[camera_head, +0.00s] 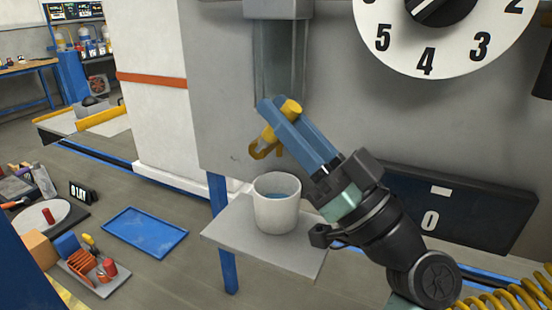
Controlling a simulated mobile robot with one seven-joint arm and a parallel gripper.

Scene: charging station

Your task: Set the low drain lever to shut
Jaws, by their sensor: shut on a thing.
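The yellow low drain lever (291,107) is on the front of the grey panel, below the clear upright tube (283,60). My gripper (278,110) reaches up from the lower right. Its blue fingers are shut on the lever, whose yellow end shows beside them. A yellow hooked spout (264,148) hangs just left of the fingers. The fingers hide part of the lever, so its exact angle is hard to tell. Below, a white cup (276,208) with blue liquid in it stands upright on a grey shelf (235,237).
A large white dial (385,38) with a black knob is above right. A dark display (450,208) showing 0 is behind my arm. On the floor at left are a blue tray (145,232) and a grey tray (97,284) of small items. The floor between trays and shelf is clear.

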